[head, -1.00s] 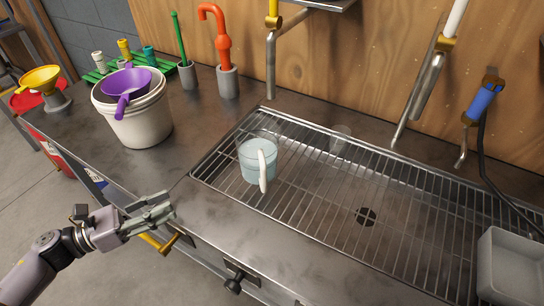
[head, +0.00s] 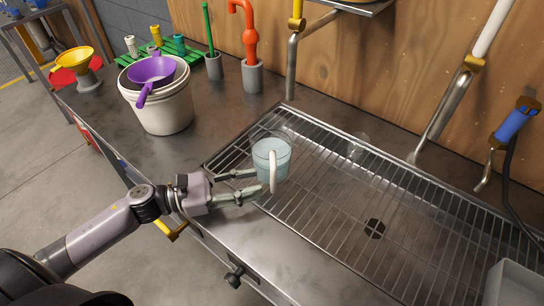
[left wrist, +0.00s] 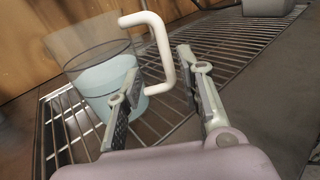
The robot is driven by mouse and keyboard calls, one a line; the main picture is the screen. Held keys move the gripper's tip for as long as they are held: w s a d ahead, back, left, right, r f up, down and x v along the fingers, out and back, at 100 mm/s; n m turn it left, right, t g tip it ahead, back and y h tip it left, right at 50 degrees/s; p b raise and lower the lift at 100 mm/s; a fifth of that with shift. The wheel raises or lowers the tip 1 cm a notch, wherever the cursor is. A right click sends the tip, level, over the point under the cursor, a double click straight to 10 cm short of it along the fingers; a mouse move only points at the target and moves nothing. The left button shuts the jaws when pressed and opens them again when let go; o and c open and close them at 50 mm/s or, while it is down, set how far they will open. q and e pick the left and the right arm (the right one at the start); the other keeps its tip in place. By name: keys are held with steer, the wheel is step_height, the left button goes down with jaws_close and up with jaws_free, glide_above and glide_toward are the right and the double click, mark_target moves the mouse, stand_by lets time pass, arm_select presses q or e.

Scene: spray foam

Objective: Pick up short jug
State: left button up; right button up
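The short jug (head: 268,156) is clear with pale blue contents and a white handle. It stands upright on the metal grate, its handle toward the front. My left gripper (head: 257,182) is open at the jug's handle side. In the left wrist view, the jug (left wrist: 103,88) is at the left, and its handle (left wrist: 160,48) shows between the two spread fingers of my gripper (left wrist: 158,70). I cannot tell whether a finger touches the jug or handle. My right gripper is not in view.
The grate (head: 330,215) lies in the steel counter, with a faint clear vessel (head: 358,146) behind right. White buckets (head: 163,108) with a purple strainer (head: 152,70) stand back left. A red pipe (head: 250,40) stands behind. A grey tub (head: 512,282) is at front right.

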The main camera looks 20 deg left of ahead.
mark_target(273, 189)
arm_select(q)
steer(key=shift+w+d, duration=0.2)
steer(key=shift+d, duration=0.2)
steer(key=p+x, duration=0.1)
steer(key=x, duration=0.1)
steer(key=p+x, duration=0.1)
steer(key=x, duration=0.1)
steer(key=shift+s+d, duration=0.1)
steer(key=shift+d, duration=0.3)
steer(key=shift+d+f, duration=0.15)
steer(key=shift+c, duration=0.4)
jaws_close()
